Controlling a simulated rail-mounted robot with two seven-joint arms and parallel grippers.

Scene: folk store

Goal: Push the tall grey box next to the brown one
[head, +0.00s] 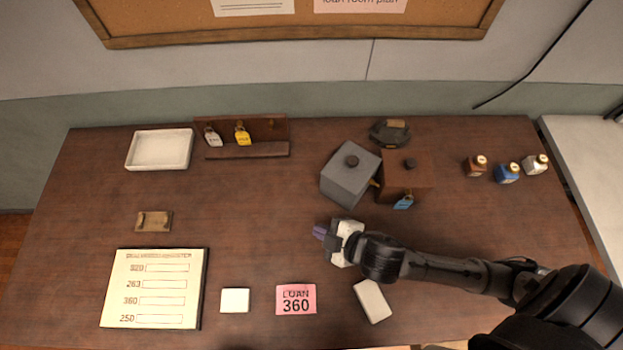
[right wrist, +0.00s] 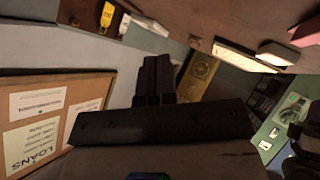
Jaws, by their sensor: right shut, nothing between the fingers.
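The grey box (head: 345,184) stands right of the table's middle, turned at an angle, with a dark round knob on its lid. The brown box (head: 405,183) stands just right of it, also with a dark knob, and a blue tag (head: 404,202) is at its front. Their near edges are very close; I cannot tell if they touch. My right gripper (head: 319,232) is shut and empty, in front of the grey box and apart from it in the picture. Its dark fingers (right wrist: 154,78) show together in the right wrist view. My left gripper is not in view.
A dark round object (head: 390,133) sits behind the boxes. Several small bottles (head: 507,173) stand at right. A white tray (head: 160,150) and wooden rack (head: 270,131) are at back left. A pink loan card (head: 296,299) and white block (head: 372,301) lie in front.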

